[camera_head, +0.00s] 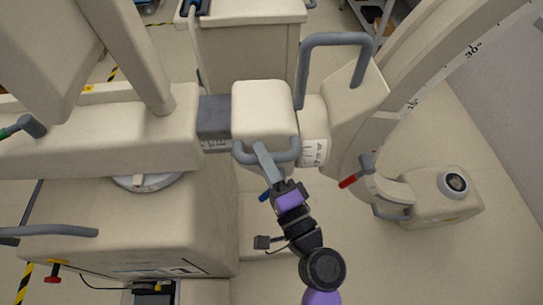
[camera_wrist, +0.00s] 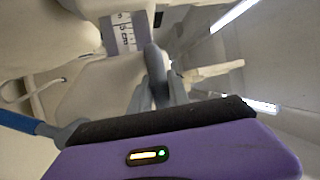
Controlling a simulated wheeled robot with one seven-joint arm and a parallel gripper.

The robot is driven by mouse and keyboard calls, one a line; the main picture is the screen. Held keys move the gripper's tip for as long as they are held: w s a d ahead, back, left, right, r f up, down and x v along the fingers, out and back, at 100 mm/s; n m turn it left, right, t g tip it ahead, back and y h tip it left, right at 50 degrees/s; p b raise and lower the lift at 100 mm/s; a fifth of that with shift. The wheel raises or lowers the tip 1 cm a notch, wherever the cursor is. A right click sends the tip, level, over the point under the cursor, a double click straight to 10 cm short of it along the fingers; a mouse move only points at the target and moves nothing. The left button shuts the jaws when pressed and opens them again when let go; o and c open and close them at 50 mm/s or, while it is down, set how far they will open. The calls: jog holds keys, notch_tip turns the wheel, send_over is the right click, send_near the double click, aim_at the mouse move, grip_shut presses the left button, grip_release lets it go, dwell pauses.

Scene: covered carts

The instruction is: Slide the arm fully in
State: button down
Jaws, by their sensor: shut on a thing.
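A cream C-arm machine fills the head view. Its sliding arm (camera_head: 215,117) shows as a short dark grey section with a scale between the cream column housing (camera_head: 150,135) at left and the cream end block (camera_head: 262,108). The scale, with "cm" marks, also shows in the wrist view (camera_wrist: 122,33). A grey U-shaped handle (camera_head: 291,152) is on the near side of the end block. My gripper (camera_head: 265,158) is shut on this handle, near its middle. In the wrist view, my gripper fingers (camera_wrist: 152,92) close around the grey handle (camera_wrist: 155,62), partly hiding it.
A larger grey handle (camera_head: 335,40) rises at the back right. A red lever (camera_head: 348,181) sticks out right of my gripper. A blue lever (camera_head: 265,196) lies just beside my gripper. The curved C-arm (camera_head: 430,75) stands at right. Open floor shows at the lower right.

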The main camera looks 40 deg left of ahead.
aim_at(234, 159)
jog(key=s+a+b, duration=0.1)
jog(key=s+a, duration=0.3)
jog(key=s, duration=0.1)
jog(key=shift+s+f, duration=0.15)
jog(key=shift+f, duration=0.05)
jog(key=c, duration=1.4)
grip_release()
jog(key=shift+w, duration=0.2)
jog(key=shift+c, duration=0.2)
jog(key=shift+o, duration=0.9)
jog(key=shift+w+d+r, duration=0.1)
jog(key=shift+r, duration=0.05)
jog(key=shift+d, duration=0.1)
jog(key=b+v, duration=0.2)
jog(key=v, duration=0.5)
jog(key=shift+d+b, duration=0.3)
jog(key=shift+b, duration=0.1)
